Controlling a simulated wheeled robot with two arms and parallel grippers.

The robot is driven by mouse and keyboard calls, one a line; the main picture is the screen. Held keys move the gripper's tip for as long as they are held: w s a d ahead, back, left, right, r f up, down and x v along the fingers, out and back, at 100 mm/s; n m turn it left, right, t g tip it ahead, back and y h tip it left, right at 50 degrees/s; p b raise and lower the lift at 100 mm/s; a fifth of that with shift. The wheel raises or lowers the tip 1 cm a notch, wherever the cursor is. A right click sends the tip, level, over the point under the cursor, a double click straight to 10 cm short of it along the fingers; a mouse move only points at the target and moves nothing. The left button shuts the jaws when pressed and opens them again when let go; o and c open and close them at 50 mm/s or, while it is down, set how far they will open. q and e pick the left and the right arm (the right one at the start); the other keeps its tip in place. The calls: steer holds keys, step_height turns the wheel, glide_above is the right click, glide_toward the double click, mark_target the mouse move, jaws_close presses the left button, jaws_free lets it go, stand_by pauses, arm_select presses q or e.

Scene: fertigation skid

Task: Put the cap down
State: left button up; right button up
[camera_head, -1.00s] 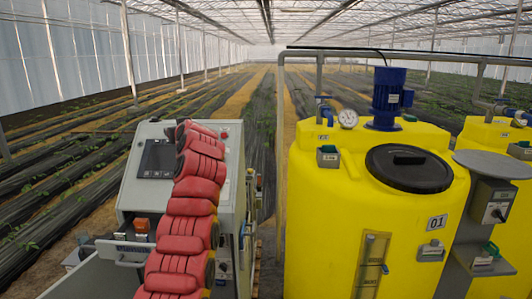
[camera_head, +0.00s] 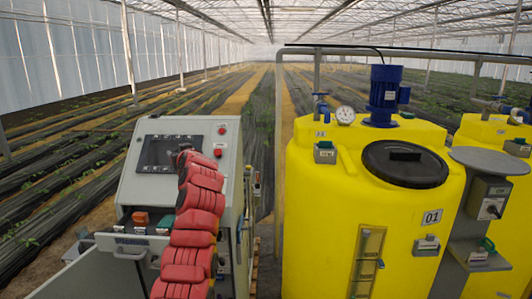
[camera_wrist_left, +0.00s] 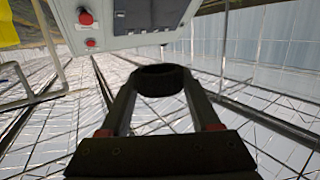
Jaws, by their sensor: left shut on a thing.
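My left gripper (camera_wrist_left: 160,92) is shut on a dark round cap (camera_wrist_left: 160,71). In the left wrist view the cap sits between the fingertips, with its round edge showing and a dark middle. In the head view my red left arm reaches up in front of the control cabinet (camera_head: 223,165). Its dark end overlaps the right side of the cabinet's screen (camera_head: 160,153). The fingers and cap cannot be made out there. My right gripper is in neither view.
A yellow tank (camera_head: 330,215) marked 01 stands on the right, with a black lid (camera_head: 405,164), blue motor (camera_head: 384,95) and gauge (camera_head: 345,116) on top. A round grey plate (camera_head: 489,160) stands right of it. A narrow gap lies between cabinet and tank.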

arm_select(q)
steer(key=s+f+m+t+h+b, duration=0.15)
steer(key=s+f, duration=0.35)
steer(key=f, duration=1.2)
steer(key=s+f+g+h+b, duration=0.1)
steer(key=s+f+b, duration=0.25)
steer(key=f, duration=1.35)
steer(key=s+d+f+m+h+b, duration=0.1)
steer(key=s+d+f, duration=0.2)
steer(key=s+f, duration=0.3)
steer(key=s+d+f+m+t+h+b, duration=0.1)
steer(key=s+f, duration=0.5)
steer(key=s, duration=0.7)
steer(key=s+d+f+m+h+b, duration=0.2)
steer(key=s+f, duration=0.4)
steer(key=s, duration=0.3)
steer(key=d+h, duration=0.1)
steer(key=d, duration=0.1)
steer(key=shift+s+d+f, duration=0.15)
steer(key=shift+d+f, duration=0.05)
steer(key=shift+d, duration=0.2)
steer(key=shift+t, duration=0.25)
